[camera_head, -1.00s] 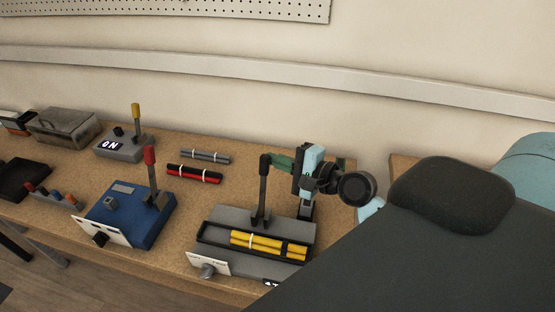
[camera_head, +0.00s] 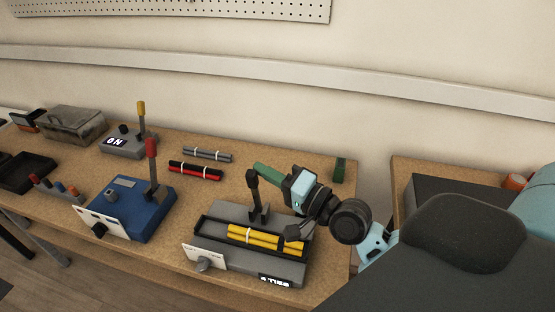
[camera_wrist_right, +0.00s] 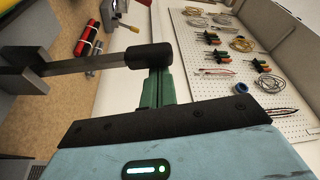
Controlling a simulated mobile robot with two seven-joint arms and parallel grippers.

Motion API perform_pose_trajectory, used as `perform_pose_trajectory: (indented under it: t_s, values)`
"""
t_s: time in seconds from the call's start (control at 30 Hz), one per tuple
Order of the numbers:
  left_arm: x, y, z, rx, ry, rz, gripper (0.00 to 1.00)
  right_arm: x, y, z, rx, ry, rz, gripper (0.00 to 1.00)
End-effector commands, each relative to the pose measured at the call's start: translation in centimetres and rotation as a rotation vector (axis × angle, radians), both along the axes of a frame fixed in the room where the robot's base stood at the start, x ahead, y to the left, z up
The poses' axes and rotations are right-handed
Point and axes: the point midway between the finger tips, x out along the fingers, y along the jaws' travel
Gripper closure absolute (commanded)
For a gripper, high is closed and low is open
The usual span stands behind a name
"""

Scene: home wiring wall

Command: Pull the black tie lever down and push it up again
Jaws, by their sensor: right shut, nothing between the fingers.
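The black tie lever (camera_head: 253,188) stands on a grey tie station (camera_head: 232,209) at the front right of the bench, its knob tilted slightly left of its foot. My right gripper (camera_head: 264,171) is shut, with its green fingers just behind and right of the knob. In the right wrist view the shut fingers (camera_wrist_right: 157,88) lie across the black knob (camera_wrist_right: 150,55), close to or touching it; contact is not clear. My left gripper is not in view.
A blue station with a red-tipped lever (camera_head: 151,150) stands left, and a grey one with a yellow-tipped lever (camera_head: 141,112) behind it. Red (camera_head: 195,171) and grey (camera_head: 207,155) bundles lie between. A green block (camera_head: 339,170) sits at the bench's right end.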

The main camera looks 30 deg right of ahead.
Motion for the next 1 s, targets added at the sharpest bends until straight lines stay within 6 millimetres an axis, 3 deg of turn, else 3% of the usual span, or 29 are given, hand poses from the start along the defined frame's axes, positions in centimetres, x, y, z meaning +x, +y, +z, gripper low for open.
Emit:
perform_pose_trajectory:
  t_s: [0.13, 0.43, 1.0]
  values:
    - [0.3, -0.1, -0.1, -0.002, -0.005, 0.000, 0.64, -1.2, 1.4, -0.5, 0.000, 0.000, 0.001, 1.00]
    - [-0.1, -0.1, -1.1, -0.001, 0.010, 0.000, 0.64, -3.5, 4.0, -2.1, -0.221, -0.181, 0.005, 1.00]
    - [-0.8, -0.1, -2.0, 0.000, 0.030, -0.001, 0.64, -6.8, 7.9, -6.7, -0.212, -0.177, 0.001, 1.00]
